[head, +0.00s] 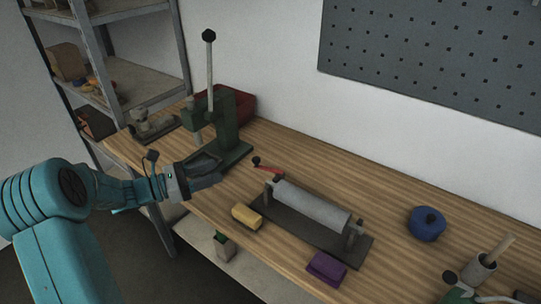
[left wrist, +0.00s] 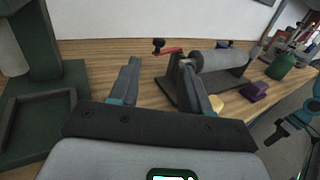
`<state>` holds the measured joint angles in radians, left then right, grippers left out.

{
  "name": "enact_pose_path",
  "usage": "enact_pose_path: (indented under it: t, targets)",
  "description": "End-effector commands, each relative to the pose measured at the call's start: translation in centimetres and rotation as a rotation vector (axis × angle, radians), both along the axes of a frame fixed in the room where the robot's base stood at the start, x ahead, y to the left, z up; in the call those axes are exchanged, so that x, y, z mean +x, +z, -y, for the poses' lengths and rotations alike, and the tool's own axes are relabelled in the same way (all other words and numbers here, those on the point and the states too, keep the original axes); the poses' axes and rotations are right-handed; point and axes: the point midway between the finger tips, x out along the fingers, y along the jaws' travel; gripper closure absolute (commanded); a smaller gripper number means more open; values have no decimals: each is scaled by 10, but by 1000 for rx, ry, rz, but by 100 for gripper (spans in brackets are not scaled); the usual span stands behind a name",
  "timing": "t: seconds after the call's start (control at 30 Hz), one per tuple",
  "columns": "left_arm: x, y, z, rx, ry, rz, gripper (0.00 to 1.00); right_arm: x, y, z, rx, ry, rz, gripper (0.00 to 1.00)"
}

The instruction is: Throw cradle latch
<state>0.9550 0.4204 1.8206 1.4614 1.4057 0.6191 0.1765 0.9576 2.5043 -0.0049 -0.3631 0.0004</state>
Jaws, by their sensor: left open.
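The roller cradle has a dark base plate (head: 278,232) carrying a grey roller (head: 312,205) between end posts. The latch is a red lever (head: 268,168) with a black knob at the cradle's left end; it also shows in the left wrist view (left wrist: 172,50). My left gripper (head: 220,170) is open and empty, above the bench to the left of the lever and apart from it. In the left wrist view the lever's knob shows beyond the space between the fingers (left wrist: 160,72). A teal part of my right arm (left wrist: 300,118) shows at the right edge there; its jaws are unclear.
A green press (head: 222,118) with a tall handle stands behind my left gripper. A yellow block (head: 247,216) and a purple block (head: 326,268) lie along the cradle's front. A blue round pot (head: 427,224) stands to the right. The bench between press and cradle is clear.

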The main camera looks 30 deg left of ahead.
Motion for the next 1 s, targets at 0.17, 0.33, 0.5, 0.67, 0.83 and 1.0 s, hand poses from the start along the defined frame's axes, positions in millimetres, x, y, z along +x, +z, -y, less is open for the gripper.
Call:
enact_pose_path:
  t: [0.17,0.33,0.5,0.67,0.83,1.0]
  targets:
    - [23,2,17,-2,-5,0,53,0,6,0,0,1,-1,57]
    - [56,2,40,-2,-5,-1,53,0,13,0,0,1,0,57]
    - [89,1,63,0,-4,-1,53,0,19,0,0,1,0,57]
    - [114,1,79,0,-3,-1,53,0,24,0,0,1,-1,57]
    - [127,0,88,1,-2,-1,53,0,25,0,0,1,0,57]
    - [130,-1,89,0,0,-1,53,0,25,0,0,1,0,57]
